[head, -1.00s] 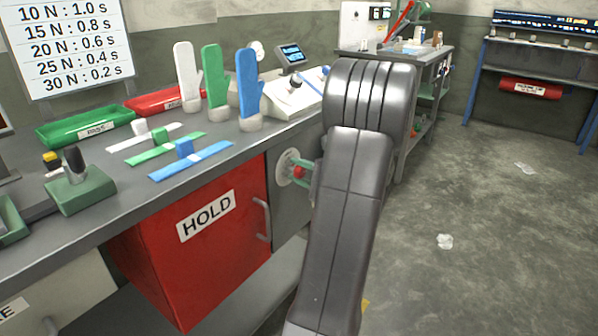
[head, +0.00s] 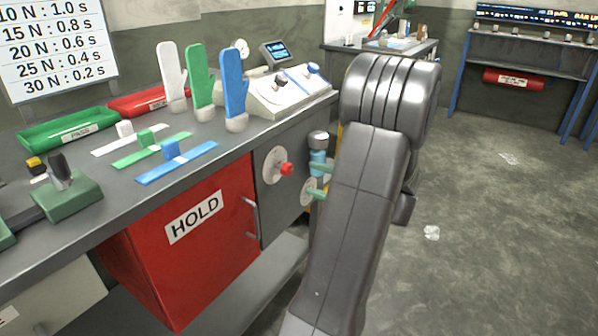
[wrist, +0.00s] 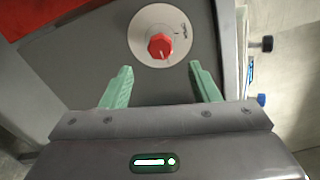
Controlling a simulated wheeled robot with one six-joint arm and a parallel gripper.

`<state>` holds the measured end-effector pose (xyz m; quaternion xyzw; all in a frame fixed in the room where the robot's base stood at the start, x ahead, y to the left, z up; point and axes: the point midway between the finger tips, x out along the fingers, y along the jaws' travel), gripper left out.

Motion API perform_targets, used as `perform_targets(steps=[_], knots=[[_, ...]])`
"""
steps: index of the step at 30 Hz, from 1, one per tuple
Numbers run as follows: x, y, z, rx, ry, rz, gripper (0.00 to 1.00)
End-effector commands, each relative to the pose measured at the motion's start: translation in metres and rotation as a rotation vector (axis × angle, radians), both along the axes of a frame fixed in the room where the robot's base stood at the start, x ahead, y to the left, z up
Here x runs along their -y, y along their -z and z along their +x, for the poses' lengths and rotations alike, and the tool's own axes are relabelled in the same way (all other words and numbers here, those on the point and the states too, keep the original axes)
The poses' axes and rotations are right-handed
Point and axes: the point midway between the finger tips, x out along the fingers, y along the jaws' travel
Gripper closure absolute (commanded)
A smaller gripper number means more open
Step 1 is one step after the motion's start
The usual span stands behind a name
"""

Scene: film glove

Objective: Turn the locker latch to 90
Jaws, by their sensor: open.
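A red knob (head: 286,169) sits on a round pale plate (head: 271,163) on the grey panel beside the red HOLD locker (head: 190,255). In the wrist view the red knob (wrist: 160,46) is ahead of my gripper (wrist: 160,70), centred in line with the gap between its green fingers. A pale line shows on the knob, and small dark marks on the plate's right side are too small to read. In the head view my gripper (head: 318,180) is right of the knob, apart from it, open and empty. My arm hides part of the panel's right end.
The locker has a grey bar handle (head: 251,218). Above, the bench (head: 125,190) carries upright white, green and blue gloves (head: 236,82), flat strips, trays and a control console (head: 290,90). The floor (head: 490,240) to the right is mostly clear.

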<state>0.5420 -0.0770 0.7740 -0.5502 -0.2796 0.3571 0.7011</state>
Motion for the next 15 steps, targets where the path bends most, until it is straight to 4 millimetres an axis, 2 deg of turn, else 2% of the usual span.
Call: perform_targets(steps=[1, 6, 15], knots=[[0.009, -0.001, -0.005, 0.000, 0.004, 0.001, 0.45], [0.026, -0.001, -0.018, 0.000, 0.002, 0.000, 0.45], [0.032, 0.000, -0.024, 0.000, -0.001, 0.000, 0.45]])
